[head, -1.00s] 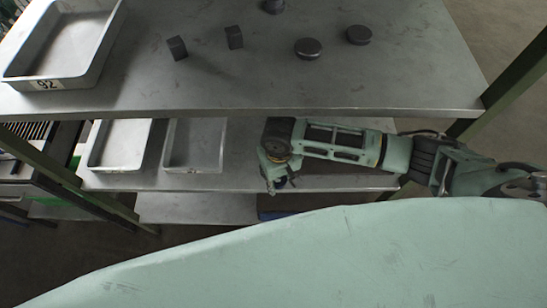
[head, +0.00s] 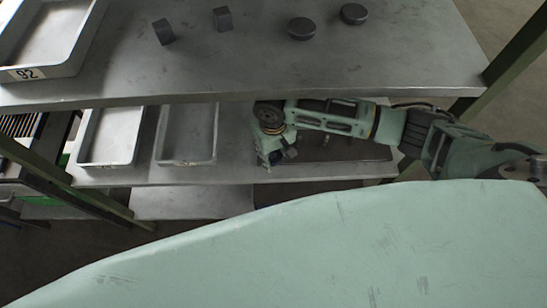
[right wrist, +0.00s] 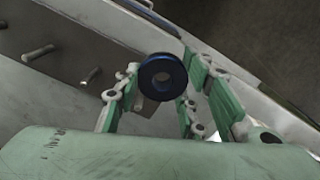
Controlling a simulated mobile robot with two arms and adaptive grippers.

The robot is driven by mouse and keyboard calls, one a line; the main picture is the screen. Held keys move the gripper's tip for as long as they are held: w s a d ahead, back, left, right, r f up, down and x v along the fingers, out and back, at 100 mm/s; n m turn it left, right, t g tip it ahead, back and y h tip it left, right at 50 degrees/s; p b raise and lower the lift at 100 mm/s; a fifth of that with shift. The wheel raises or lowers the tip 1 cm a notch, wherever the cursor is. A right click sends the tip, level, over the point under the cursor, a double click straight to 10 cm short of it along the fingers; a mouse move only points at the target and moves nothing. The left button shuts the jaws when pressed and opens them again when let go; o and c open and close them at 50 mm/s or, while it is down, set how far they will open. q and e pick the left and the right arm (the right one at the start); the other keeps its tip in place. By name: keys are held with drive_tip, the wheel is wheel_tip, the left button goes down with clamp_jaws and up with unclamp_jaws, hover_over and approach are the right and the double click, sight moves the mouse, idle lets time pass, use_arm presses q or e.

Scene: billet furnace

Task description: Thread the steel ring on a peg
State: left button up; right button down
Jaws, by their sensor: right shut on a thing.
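The steel ring (right wrist: 162,77) is dark with a blue sheen and sits between the fingertips of my right gripper (right wrist: 160,90), which is shut on it. The ring's hole faces the wrist camera. In the right wrist view two short metal pegs stand apart from the ring: a left peg (right wrist: 38,53) and a nearer peg (right wrist: 91,75), both on a dark plate (right wrist: 62,42). In the head view my right gripper (head: 272,158) is over the lower shelf, beside the dark plate (head: 345,149); the ring cannot be made out there. My left gripper is not in view.
The upper shelf (head: 255,75) overhangs the lower shelf (head: 235,170). It carries dark blocks (head: 222,19), dark discs (head: 301,28) and a tray marked 92 (head: 75,50). Two trays (head: 112,135) (head: 187,134) lie left of my right gripper. A green post (head: 515,60) stands right.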

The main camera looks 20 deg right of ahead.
drive_tip(key=shift+w+d+b, duration=0.25)
drive_tip(key=shift+w+b, duration=0.45)
drive_tip(key=shift+w, duration=0.3)
drive_tip(key=shift+w+d+f+b, duration=0.1)
drive_tip(key=shift+w+d+b, duration=0.2)
drive_tip(key=shift+w+b, duration=0.7)
drive_tip(key=shift+w+d+f+b, duration=0.1)
drive_tip(key=shift+w+d+b, duration=0.15)
drive_tip(key=shift+w+b, duration=0.75)
drive_tip(key=shift+w+d+b, duration=0.3)
drive_tip(key=shift+w+b, duration=0.7)
drive_tip(key=shift+f+b, duration=0.3)
drive_tip(key=shift+f, duration=0.85)
drive_tip(key=c, duration=1)
unclamp_jaws()
drive_tip(key=shift+c, duration=0.2)
drive_tip(key=shift+s+f, duration=0.1)
